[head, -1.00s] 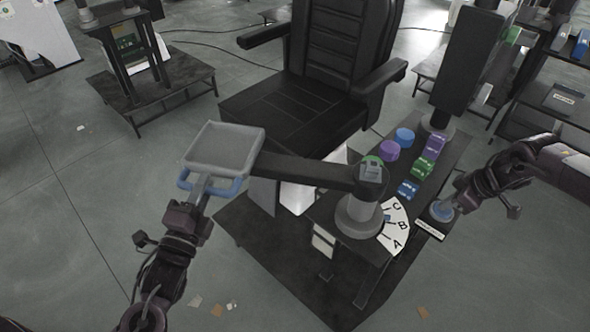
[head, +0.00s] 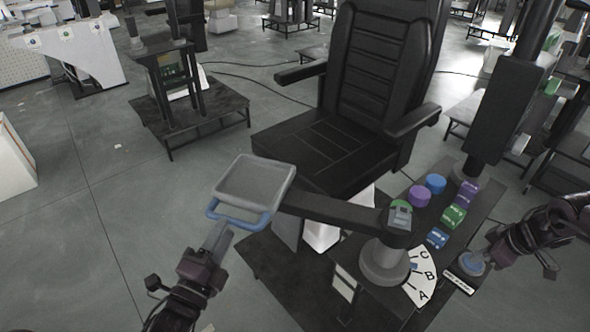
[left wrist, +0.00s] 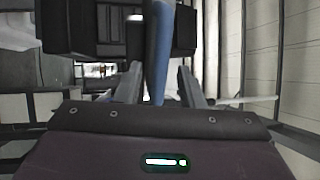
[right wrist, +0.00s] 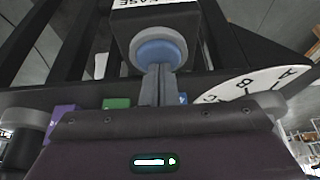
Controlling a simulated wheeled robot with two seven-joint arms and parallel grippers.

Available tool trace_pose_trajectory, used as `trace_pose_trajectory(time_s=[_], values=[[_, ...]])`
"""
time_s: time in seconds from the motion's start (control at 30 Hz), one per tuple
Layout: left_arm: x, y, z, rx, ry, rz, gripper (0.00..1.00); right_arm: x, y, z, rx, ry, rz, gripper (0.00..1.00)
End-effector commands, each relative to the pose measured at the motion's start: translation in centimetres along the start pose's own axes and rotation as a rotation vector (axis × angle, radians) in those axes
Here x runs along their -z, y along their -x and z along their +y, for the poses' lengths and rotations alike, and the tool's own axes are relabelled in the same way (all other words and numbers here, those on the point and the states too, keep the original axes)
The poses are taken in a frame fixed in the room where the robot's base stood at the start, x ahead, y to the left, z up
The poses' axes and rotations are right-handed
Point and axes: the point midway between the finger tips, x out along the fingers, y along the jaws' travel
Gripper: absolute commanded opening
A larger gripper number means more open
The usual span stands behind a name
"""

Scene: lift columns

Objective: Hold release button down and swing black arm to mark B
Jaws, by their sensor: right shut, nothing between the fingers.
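The black arm (head: 335,208) runs from a grey round post (head: 384,262) to a grey tray (head: 253,181) with a blue handle (head: 262,222). My left gripper (head: 226,222) is at the handle; in the left wrist view its fingers stand apart on either side of the blue bar (left wrist: 159,50), with gaps showing. The white dial (head: 421,279) carries C, B and A; a small blue pointer (head: 414,266) sits near its inner edge, too small to read exactly. My right gripper (right wrist: 158,72) is shut, its fingertips against the blue release button (right wrist: 158,52).
A black chair (head: 350,130) stands behind the arm. Purple, blue and green knobs and blocks (head: 453,217) sit on the dark bench beside the post. A dark column (head: 497,115) rises behind them.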

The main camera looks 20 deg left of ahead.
Motion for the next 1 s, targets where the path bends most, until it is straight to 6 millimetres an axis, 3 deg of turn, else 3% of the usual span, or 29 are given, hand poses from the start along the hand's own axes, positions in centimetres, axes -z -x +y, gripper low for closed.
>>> trace_pose_trajectory(time_s=[0.2, 0.4, 1.0], values=[[0.0, 4.5, 0.2, -0.007, 0.001, 0.0, 0.35, -0.2, -0.1, 0.0, 0.0, -0.002, -0.004, 0.0], [0.0, 7.2, 0.1, -0.003, 0.0, 0.0, 0.35, -0.2, -0.1, 0.0, 0.0, -0.002, -0.004, 0.0], [0.0, 8.1, 0.0, 0.0, 0.0, 0.001, 0.35, -0.2, -0.1, 0.0, 0.0, -0.002, -0.004, 0.0]])
